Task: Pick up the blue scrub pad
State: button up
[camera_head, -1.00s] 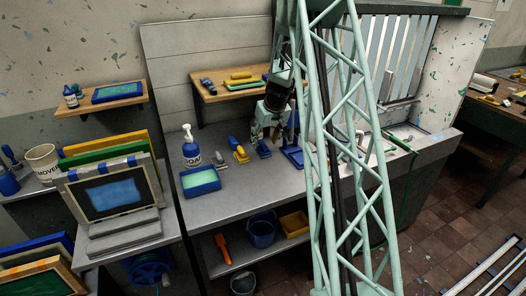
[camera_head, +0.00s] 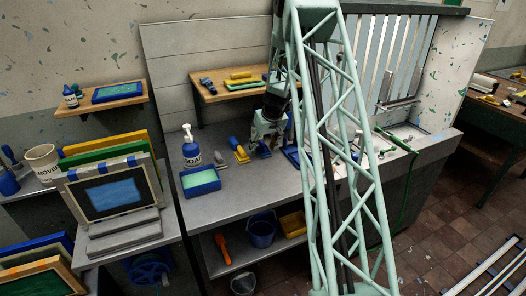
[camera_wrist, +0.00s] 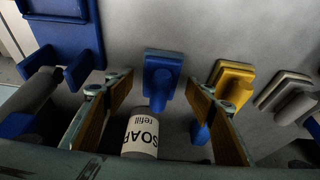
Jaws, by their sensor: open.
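The blue scrub pad (camera_wrist: 163,62) lies on the grey counter, its handle pointing down the wrist view. In the head view the blue scrub pad (camera_head: 264,153) is partly covered by my gripper. My gripper (camera_head: 263,145) is open and empty, just above the pad. In the wrist view my gripper (camera_wrist: 158,82) has its two fingers apart, one on each side of the pad's handle. I cannot tell how much height is left between fingertips and pad. A soap refill bottle (camera_wrist: 142,135) shows between the fingers, below the handle in the wrist view.
A yellow scrub pad (camera_wrist: 235,78) lies close beside the right finger, with a grey one (camera_wrist: 286,92) beyond. A blue tray (camera_wrist: 60,40) stands to the left. The white-topped soap bottle (camera_head: 191,150) and a blue sponge tray (camera_head: 200,182) are at the counter's left.

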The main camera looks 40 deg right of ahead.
aim_at(263, 143)
jog(key=shift+c, duration=0.5)
jog(key=c, duration=0.9)
jog(key=shift+o, duration=0.2)
jog(key=shift+r, duration=0.1)
jog(key=shift+r, duration=1.75)
jog(key=shift+s+a+f, duration=0.1)
jog(key=shift+s+a, duration=0.1)
jog(key=shift+s, duration=0.1)
jog(key=s+a+b, duration=0.1)
jog(key=s+a, duration=0.1)
jog(key=s, duration=0.2)
jog(key=s+a+r+b, duration=0.1)
jog(key=s+a+b, duration=0.1)
jog(key=s+a, duration=0.1)
jog(key=s+a+b, duration=0.1)
jog(key=s+a, duration=0.2)
jog(key=s, duration=0.3)
jog(key=shift+r, duration=0.25)
jog(key=shift+o, duration=0.4)
jog(key=shift+r, duration=0.1)
